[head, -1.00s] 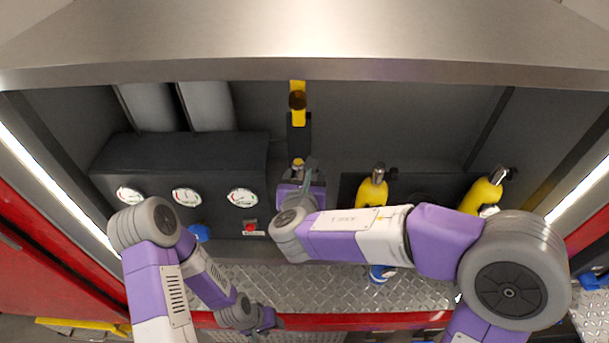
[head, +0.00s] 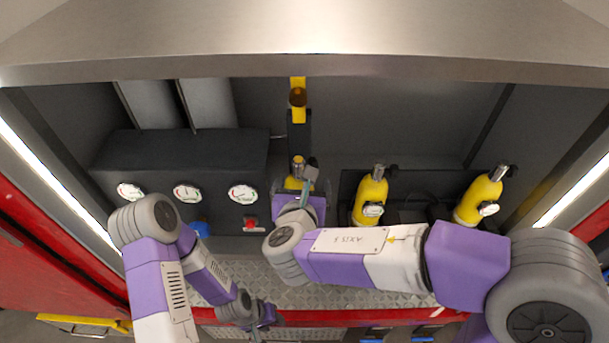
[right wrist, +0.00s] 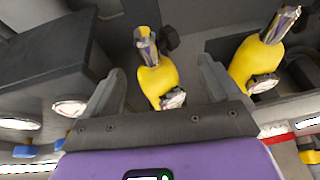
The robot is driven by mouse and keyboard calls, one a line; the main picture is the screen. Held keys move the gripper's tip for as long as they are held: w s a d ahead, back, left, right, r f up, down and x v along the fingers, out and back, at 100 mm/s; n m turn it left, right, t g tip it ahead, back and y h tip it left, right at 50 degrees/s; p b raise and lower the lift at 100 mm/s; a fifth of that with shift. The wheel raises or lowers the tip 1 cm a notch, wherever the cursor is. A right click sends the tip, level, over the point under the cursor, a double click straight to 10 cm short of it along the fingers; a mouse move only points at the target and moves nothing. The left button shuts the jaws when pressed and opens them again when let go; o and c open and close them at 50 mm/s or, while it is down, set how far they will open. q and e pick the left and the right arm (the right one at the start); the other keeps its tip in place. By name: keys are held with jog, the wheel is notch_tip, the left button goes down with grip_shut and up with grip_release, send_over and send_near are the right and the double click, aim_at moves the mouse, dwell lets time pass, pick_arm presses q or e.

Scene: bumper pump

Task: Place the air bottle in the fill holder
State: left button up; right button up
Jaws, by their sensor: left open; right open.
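A yellow air bottle (head: 295,181) with a metal valve stands upright below the black and yellow post (head: 298,113), which seems to be the fill holder. Its lower part is hidden by my right gripper in the head view. In the right wrist view the bottle (right wrist: 158,82) stands between and just beyond the spread fingers of my right gripper (right wrist: 160,92), with gaps on both sides. I cannot tell how its base is seated. My left gripper (head: 264,318) is open and empty, low near the front edge, away from the bottles.
Two more yellow bottles (head: 370,200) (head: 478,201) stand in a dark rack at the right. A dark console with gauges (head: 187,193) and a red button (head: 250,223) is at the left. A metal hood edge (head: 300,70) overhangs. The treadplate (head: 330,296) is clear.

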jog(key=v, duration=0.7)
jog(key=s+d+f+m+g+y, duration=0.1)
jog(key=s+f+m+g+y, duration=0.3)
jog(key=f+m, duration=0.6)
jog(key=s+d+f+m+g, duration=0.2)
jog(key=f+m+g, duration=0.4)
jog(key=f, duration=0.8)
jog(key=s+d+f+m+g+y, duration=0.15)
jog(key=s+f+m+g, duration=0.3)
jog(key=f+m, duration=0.55)
jog(key=d+f+m+t, duration=0.1)
jog(key=d+f+m, duration=0.5)
jog(key=f+m, duration=0.4)
jog(key=shift+d+f+m, duration=0.2)
jog(key=shift+f+m, duration=0.15)
jog(key=shift+m, duration=0.55)
jog(key=shift+w+t, duration=0.1)
jog(key=shift+t, duration=0.15)
